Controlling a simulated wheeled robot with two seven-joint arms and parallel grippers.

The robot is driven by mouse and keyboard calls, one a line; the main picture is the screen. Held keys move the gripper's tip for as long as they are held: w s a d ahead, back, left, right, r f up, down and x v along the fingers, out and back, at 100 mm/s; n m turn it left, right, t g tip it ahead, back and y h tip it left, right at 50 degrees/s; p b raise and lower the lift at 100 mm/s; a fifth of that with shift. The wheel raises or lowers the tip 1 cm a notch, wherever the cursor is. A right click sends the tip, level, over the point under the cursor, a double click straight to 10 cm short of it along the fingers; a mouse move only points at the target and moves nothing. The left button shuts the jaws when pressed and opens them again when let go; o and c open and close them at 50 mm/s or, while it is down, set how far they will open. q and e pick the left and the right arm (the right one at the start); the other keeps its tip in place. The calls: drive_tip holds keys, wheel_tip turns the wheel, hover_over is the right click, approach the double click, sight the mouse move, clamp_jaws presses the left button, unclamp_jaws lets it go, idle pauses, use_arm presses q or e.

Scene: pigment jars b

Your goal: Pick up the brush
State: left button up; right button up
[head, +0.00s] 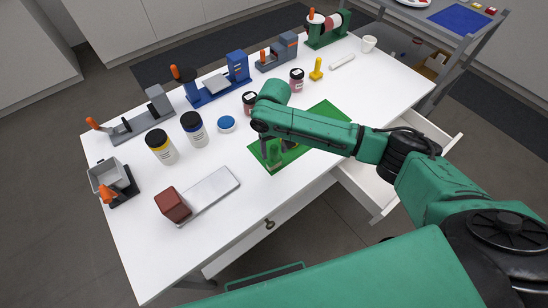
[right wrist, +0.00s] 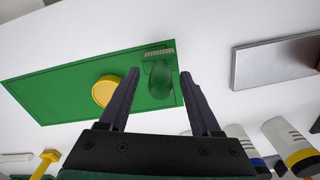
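The brush (right wrist: 161,80) has a green rounded handle and a row of tan bristles. In the right wrist view it is over one end of the green mat (right wrist: 60,85), between my right gripper's fingers (right wrist: 160,85). The fingers are spread apart, with visible gaps to the brush on both sides. In the head view my right gripper (head: 274,154) points down over the near left part of the green mat (head: 323,112). The arm hides much of the mat, and I cannot clearly make out the brush there. My left gripper is not in view.
A yellow disc (right wrist: 104,91) lies on the mat beside the left finger. A red block (head: 172,204) and a grey plate (head: 208,195) are to the left. Jars (head: 194,129) and stands line the back. An open drawer (head: 370,185) juts out at the front right.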

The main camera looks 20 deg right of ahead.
clamp_jaws()
wheel_tip(320, 180, up, 20)
